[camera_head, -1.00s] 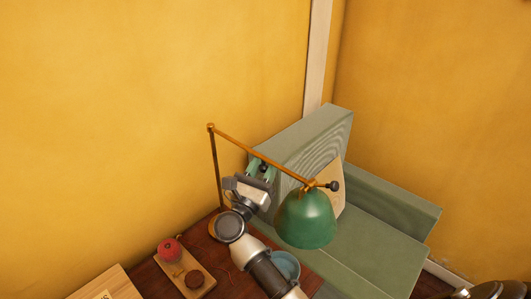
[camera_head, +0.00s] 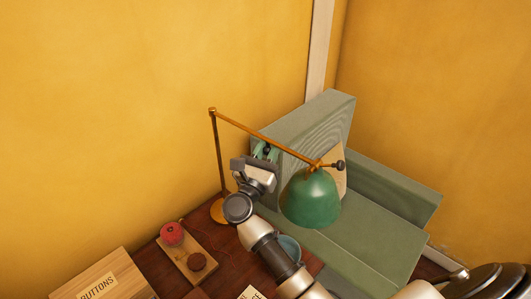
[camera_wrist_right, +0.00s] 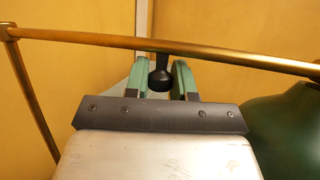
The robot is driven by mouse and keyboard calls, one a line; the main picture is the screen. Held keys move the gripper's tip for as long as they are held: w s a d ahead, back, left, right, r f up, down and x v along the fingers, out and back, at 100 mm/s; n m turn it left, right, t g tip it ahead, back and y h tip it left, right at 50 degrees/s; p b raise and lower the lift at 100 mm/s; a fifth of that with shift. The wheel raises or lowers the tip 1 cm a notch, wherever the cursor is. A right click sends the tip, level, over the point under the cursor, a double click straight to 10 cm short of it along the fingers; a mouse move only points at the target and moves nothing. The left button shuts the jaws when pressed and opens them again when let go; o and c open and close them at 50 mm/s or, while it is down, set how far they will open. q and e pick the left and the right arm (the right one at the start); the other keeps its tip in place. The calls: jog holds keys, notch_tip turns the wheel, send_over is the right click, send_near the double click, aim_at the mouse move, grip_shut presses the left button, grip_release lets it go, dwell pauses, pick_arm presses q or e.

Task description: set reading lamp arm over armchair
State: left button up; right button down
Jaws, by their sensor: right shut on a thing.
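The reading lamp has a brass arm (camera_head: 285,146) on an upright post, with a round base (camera_head: 221,211) on the wooden table. Its green shade (camera_head: 313,200) hangs from the arm's far end, in front of the green armchair (camera_head: 350,242) in the head view. My right gripper (camera_head: 266,152) is at the arm's middle. In the right wrist view its green fingers are on either side of a black knob (camera_wrist_right: 160,76) under the brass arm, shut on it. The shade's edge shows at the right of the wrist view (camera_wrist_right: 285,130). My left gripper is not in view.
On the dark wooden table (camera_head: 222,264) are a small tray with a red spool (camera_head: 172,234), a blue bowl (camera_head: 288,249) partly behind my arm, and a wooden box labelled BUTTONS (camera_head: 92,278). Yellow walls stand behind the lamp and armchair.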

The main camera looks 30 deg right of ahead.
jog(key=w+d+n+t+y+b, duration=0.8)
jog(key=w+d+y, duration=0.3)
jog(key=y, duration=0.4)
jog(key=shift+w+d+n+t, duration=0.25)
jog(key=shift+n+t, duration=0.25)
jog(key=shift+n, duration=0.2)
jog(key=shift+r, duration=0.1)
jog(key=c, duration=1.2)
grip_release()
jog(key=v, duration=1)
jog(key=shift+s+f, duration=0.2)
jog(key=shift+s, duration=0.2)
